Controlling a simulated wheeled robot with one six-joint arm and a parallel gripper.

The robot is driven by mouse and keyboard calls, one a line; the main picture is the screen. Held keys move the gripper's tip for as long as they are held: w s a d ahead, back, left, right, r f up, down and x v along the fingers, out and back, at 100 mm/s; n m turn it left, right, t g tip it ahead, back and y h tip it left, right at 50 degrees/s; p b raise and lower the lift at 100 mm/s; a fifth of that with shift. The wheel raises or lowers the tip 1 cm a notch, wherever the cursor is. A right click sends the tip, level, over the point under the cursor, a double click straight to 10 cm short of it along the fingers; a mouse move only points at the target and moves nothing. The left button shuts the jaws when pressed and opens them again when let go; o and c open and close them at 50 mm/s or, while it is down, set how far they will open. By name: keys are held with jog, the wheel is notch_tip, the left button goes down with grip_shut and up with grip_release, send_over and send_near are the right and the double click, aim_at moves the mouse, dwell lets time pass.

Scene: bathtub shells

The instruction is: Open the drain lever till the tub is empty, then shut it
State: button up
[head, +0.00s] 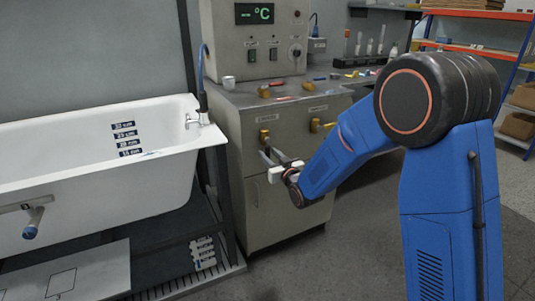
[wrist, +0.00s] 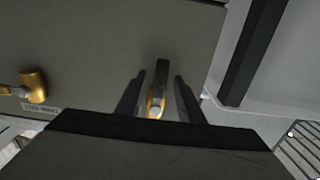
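The white bathtub (head: 95,190) stands at left with a depth scale (head: 125,140) on its inner wall. Its floor is hidden by the near rim, so I cannot tell the water level. A grey cabinet (head: 285,200) beside it carries two brass-coloured levers, a left one (head: 264,136) and a right one (head: 317,125). Their labels are unreadable here. My gripper (head: 270,157) is at the left lever. In the wrist view its open fingers (wrist: 157,92) stand either side of a dark-handled lever (wrist: 161,72) with visible gaps. The other brass lever (wrist: 34,86) shows at left.
An outlet with a blue end (head: 32,226) sticks out of the tub's near side. A control box with a green display (head: 254,14) stands on the cabinet. Floor at right is clear.

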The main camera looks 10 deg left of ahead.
jog(key=shift+x, duration=0.9)
grip_shut()
